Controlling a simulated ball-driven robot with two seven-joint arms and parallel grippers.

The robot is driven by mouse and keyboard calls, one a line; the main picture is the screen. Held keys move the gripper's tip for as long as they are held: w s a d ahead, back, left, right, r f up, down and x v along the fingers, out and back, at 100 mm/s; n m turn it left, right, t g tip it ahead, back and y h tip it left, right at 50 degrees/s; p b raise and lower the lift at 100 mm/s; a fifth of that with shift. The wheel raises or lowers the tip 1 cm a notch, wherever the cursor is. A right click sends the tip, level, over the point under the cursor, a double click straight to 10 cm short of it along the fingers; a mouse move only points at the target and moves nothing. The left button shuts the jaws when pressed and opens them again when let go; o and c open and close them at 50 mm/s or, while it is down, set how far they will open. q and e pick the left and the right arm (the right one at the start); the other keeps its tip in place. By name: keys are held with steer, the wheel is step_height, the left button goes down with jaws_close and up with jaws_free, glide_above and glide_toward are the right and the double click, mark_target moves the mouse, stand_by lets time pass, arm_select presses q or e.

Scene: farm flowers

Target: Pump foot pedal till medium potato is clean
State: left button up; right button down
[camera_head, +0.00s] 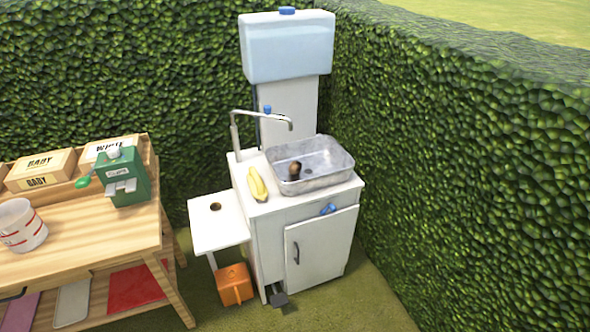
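A dark brown lump that looks like the potato (296,169) sits in the grey metal basin (330,158) on top of the white sink cabinet (280,225). Dark and lighter patches show on it; its exact size and how dirty it is are hard to tell. The faucet (266,116) arches over the left part of the basin, and no water stream is visible. A dark foot pedal (279,299) sticks out low at the cabinet's front left, just above the grass. Neither of my grippers is in view.
A yellow cob-like item (257,184) lies beside the basin. A white side shelf (218,233) stands left, above an orange box (235,284) near the pedal. A wooden table (90,245) stands farther left. Hedges (480,180) close the back and right. Grass in front is clear.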

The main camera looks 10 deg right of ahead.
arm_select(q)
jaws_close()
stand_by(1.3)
